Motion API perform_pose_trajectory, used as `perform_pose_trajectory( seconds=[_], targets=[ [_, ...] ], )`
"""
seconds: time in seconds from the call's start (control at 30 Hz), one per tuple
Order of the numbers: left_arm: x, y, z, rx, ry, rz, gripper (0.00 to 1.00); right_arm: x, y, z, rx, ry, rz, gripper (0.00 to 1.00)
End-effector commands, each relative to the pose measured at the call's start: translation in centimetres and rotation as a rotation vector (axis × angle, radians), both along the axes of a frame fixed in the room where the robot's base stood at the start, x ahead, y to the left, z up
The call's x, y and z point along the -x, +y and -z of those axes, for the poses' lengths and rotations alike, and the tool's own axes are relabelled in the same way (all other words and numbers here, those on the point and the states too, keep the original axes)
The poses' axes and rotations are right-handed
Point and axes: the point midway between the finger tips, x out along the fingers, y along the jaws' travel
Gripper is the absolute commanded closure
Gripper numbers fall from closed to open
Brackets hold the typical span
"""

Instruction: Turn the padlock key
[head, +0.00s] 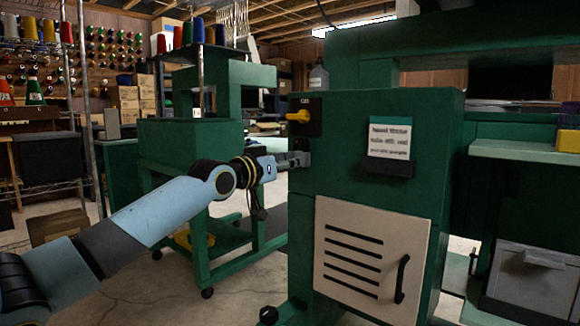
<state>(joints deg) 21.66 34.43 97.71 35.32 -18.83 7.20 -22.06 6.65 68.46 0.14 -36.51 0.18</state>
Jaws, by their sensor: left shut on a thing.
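A small grey padlock (303,144) hangs on the left edge of the green machine cabinet's front, just below a black switch box. My left gripper (297,159) reaches in from the left and is shut at the padlock, on its key. The key is hidden by the fingers, so I cannot tell how far it is turned. My right gripper is not in view.
The green cabinet (375,115) has a yellow switch handle (298,117) above the padlock, a small sign (390,137) and a white louvred door (362,258) with a black handle. Another green machine (190,130) stands behind my left arm. Shelves with thread cones line the left.

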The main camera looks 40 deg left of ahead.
Motion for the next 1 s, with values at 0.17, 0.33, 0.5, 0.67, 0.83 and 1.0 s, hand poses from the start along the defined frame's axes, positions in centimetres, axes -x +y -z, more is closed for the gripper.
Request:
perform_pose_trajectory(
  seconds=[0.17, 0.33, 0.5, 0.67, 0.83, 1.0],
  targets=[
    [0.03, 0.01, 0.29, -0.027, 0.004, 0.000, 1.00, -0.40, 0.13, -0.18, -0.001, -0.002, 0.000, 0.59],
    [0.03, 0.01, 0.27, -0.033, 0.003, 0.000, 1.00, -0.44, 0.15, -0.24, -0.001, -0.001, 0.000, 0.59],
    [0.03, 0.01, 0.27, -0.032, 0.004, 0.000, 1.00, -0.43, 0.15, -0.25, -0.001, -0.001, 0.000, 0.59],
    [0.04, 0.01, 0.27, -0.032, 0.004, 0.000, 0.82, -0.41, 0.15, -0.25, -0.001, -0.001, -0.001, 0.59],
    [0.02, 0.00, 0.15, -0.032, 0.001, -0.001, 0.69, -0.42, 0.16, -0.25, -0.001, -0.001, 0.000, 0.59],
    [0.04, 0.00, 0.09, -0.032, -0.001, 0.000, 0.69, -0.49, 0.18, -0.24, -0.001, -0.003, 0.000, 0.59]
  ],
)
